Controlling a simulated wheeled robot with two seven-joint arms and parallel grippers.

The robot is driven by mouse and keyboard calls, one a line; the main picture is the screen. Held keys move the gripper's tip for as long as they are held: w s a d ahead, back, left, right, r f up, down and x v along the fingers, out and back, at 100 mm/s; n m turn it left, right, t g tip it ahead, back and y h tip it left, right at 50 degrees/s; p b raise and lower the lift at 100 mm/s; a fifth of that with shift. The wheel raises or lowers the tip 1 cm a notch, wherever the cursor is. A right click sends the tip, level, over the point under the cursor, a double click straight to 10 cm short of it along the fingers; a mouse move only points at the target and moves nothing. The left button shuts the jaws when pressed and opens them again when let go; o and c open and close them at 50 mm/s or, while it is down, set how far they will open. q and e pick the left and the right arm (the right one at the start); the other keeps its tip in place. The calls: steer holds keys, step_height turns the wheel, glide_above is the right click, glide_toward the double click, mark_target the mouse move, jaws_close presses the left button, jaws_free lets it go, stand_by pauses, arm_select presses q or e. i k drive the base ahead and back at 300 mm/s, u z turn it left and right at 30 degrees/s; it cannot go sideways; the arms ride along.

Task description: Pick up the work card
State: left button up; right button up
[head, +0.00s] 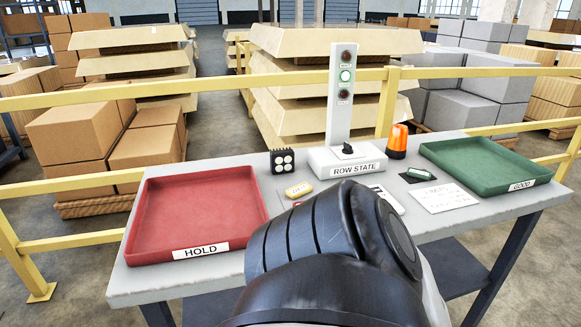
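A white card with reddish handwriting (442,197) lies flat on the grey table (290,199), between the middle and the green tray. Another white flat item with dark print (390,200) lies left of it, partly hidden behind my arm. I cannot tell for sure which of the two is the work card. A large black and grey link of my arm rises from the bottom middle and covers the table's front centre. No gripper fingers show, so I see nothing held.
A red HOLD tray (150,215) stands left and a green GOOD tray (450,170) right. A ROW STATE post (341,100) with a lit green lamp, an orange beacon (398,141), a black block (283,161) and a yellowish tag (298,190) stand between. A yellow rail (200,82) runs behind.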

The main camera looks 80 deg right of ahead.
mark_target(378, 188)
steer(key=z, duration=2.75)
